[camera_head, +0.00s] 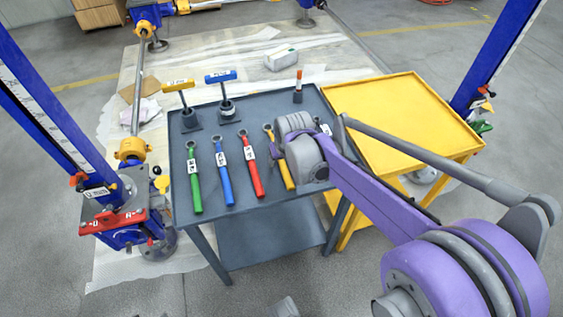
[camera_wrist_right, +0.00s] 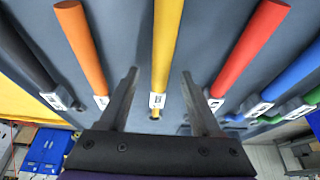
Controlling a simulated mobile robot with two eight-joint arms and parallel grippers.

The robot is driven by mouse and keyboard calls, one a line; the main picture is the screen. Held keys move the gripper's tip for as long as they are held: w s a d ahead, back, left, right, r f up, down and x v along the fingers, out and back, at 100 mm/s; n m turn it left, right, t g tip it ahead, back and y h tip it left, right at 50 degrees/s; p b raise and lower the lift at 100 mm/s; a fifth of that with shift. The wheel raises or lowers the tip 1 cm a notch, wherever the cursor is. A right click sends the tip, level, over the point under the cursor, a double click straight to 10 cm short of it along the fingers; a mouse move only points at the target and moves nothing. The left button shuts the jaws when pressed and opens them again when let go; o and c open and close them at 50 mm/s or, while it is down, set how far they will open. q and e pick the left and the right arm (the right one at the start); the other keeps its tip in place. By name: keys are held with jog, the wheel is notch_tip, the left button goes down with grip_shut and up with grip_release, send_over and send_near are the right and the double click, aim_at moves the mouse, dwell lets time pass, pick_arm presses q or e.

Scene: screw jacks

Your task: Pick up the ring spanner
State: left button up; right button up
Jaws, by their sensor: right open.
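Several spanners with coloured handles lie side by side on the dark table (camera_head: 270,215): green (camera_head: 195,190), blue (camera_head: 225,180), red (camera_head: 254,177) and yellow (camera_head: 287,174), with ring-like heads at the far ends. My right gripper is over the table, its fingers hidden behind my wrist in the head view. In the right wrist view, my right gripper (camera_wrist_right: 159,78) is open and empty. The yellow spanner (camera_wrist_right: 165,45) shows between its fingers, apart from both. An orange spanner (camera_wrist_right: 82,45) and a black one (camera_wrist_right: 25,55) lie to one side, red (camera_wrist_right: 250,45) to the other.
A yellow-handled T-tool (camera_head: 179,85) and a blue-handled one (camera_head: 221,76) stand in dark holders at the table's back left. An orange-tipped tool (camera_head: 298,82) stands at the back right. A yellow table (camera_head: 390,105) adjoins on the right. Blue jack columns (camera_head: 45,110) flank both tables.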

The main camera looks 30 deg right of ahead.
grip_shut()
dwell(0.3)
dwell(1.1)
